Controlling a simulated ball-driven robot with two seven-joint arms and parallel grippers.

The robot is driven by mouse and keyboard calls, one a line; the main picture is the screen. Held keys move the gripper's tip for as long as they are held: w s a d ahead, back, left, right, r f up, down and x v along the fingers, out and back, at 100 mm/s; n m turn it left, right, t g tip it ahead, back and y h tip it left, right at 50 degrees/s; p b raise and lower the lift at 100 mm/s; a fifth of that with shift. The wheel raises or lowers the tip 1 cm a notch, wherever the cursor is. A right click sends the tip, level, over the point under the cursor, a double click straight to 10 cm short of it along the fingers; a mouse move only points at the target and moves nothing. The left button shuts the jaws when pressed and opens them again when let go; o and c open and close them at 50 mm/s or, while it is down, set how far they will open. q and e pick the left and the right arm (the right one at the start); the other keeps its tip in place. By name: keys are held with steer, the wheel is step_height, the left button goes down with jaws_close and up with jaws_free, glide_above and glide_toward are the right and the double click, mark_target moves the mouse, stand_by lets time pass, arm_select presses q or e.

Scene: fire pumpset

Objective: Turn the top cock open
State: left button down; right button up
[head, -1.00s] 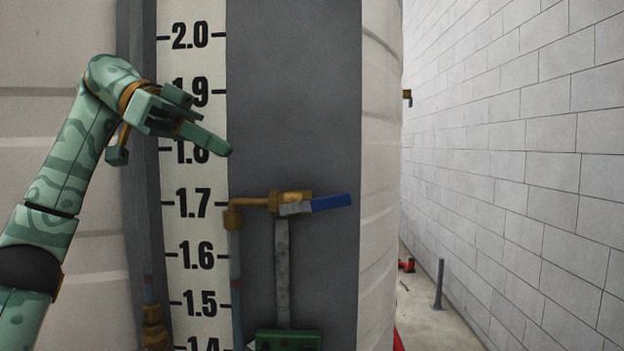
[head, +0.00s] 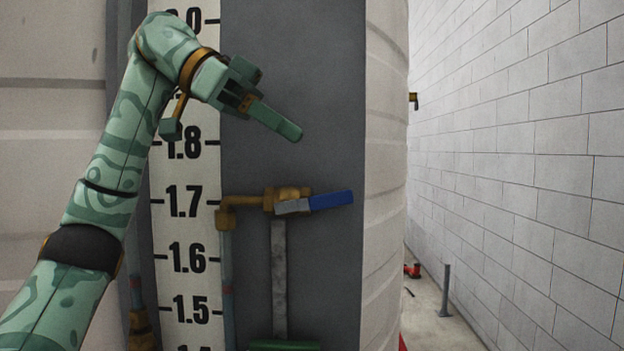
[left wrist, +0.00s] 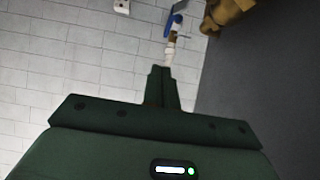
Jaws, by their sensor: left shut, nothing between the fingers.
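The top cock (head: 286,199) is a brass valve on a brass elbow pipe in front of the dark grey panel, level with the 1.7 mark. Its lever has a grey metal root and a blue grip (head: 331,200) that points right, nearly level. My left gripper (head: 290,130) is shut and empty, above the cock and apart from it, with its fingers pointing right and down. In the left wrist view the shut fingers (left wrist: 161,75) show in the middle, with brass (left wrist: 228,12) at the top right. My right gripper is not in view.
A white level scale (head: 185,240) with black numbers stands left of the panel. A grey upright strip (head: 279,280) runs below the cock to a green part (head: 284,345). A white block wall (head: 520,150) is at the right. The space right of the lever is clear.

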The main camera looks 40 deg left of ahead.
mark_target(322, 195)
arm_select(q)
steer(key=x, duration=0.4)
steer(key=shift+w+f, duration=0.1)
steer(key=shift+w, duration=0.25)
steer(key=shift+w+d+f, duration=0.1)
steer(key=shift+d+f, duration=0.05)
steer(key=shift+f, duration=0.45)
steer(key=shift+w+d+f, duration=0.1)
steer(key=shift+d+f, duration=0.05)
steer(key=shift+f, duration=0.5)
steer(key=shift+s+a+f+b, duration=0.1)
steer(key=shift+s+f+b, duration=0.2)
steer(key=shift+f, duration=0.25)
steer(key=shift+w, duration=0.15)
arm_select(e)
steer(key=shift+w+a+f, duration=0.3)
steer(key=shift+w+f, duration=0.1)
arm_select(q)
steer(key=shift+f, duration=0.1)
steer(key=shift+w+d+f, duration=0.2)
steer(key=shift+d+f, duration=0.25)
steer(key=shift+d, duration=0.05)
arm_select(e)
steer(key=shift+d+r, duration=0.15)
arm_select(q)
steer(key=shift+w, duration=0.1)
